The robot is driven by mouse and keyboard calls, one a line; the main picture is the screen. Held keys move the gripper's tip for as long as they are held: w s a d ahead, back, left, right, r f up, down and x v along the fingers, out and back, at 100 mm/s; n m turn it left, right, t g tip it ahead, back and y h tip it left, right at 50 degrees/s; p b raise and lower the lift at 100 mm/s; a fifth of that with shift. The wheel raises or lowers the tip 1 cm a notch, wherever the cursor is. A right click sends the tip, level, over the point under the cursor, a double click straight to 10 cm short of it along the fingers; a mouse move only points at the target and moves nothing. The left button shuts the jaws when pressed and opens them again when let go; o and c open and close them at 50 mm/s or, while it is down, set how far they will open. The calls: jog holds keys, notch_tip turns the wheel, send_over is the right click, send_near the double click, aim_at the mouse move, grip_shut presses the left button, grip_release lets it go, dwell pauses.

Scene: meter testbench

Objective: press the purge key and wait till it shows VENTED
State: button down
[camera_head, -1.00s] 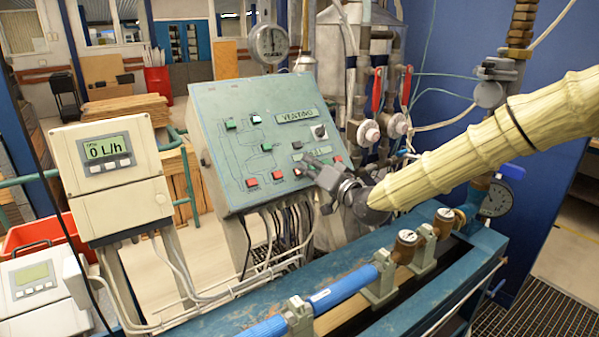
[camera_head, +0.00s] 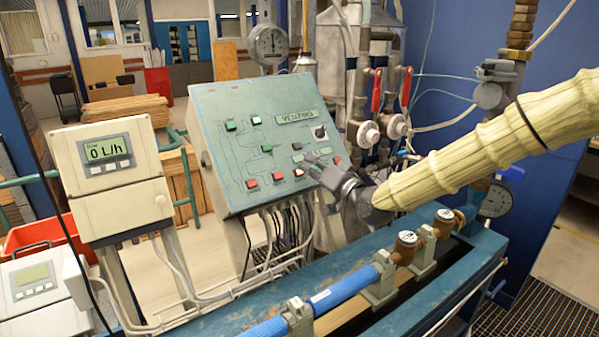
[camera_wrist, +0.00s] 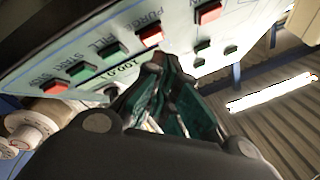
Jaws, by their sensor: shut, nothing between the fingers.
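The teal-grey sloped control panel (camera_head: 225,150) stands in the middle of the head view. Its upper display (camera_head: 296,117) reads VENTING. In the wrist view, the panel appears tilted and its lettering upside down; a red key (camera_wrist: 150,38) sits by the PURGE label (camera_wrist: 141,21). My gripper (camera_head: 308,164) is shut and empty at the panel's lower right, in front of its face. Its fingertips also show in the wrist view (camera_wrist: 163,62), close to the red key. I see no clear contact. The gripper hides part of the panel's lower right in the head view.
A white meter box (camera_head: 112,165) reading 0 L/h stands left of the panel. A blue pipe (camera_head: 345,290) runs along the bench in front. Red-handled valves (camera_head: 377,92) stand behind right. Cables hang below the panel.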

jog(key=shift+r, duration=0.1)
jog(key=shift+s+d+r+p, duration=0.35)
jog(key=shift+s+d+r, duration=0.2)
jog(key=shift+s+r, duration=0.25)
jog(key=shift+s+d+r+p, duration=0.3)
jog(key=shift+s+d+r, duration=0.2)
jog(key=shift+s+r, duration=0.25)
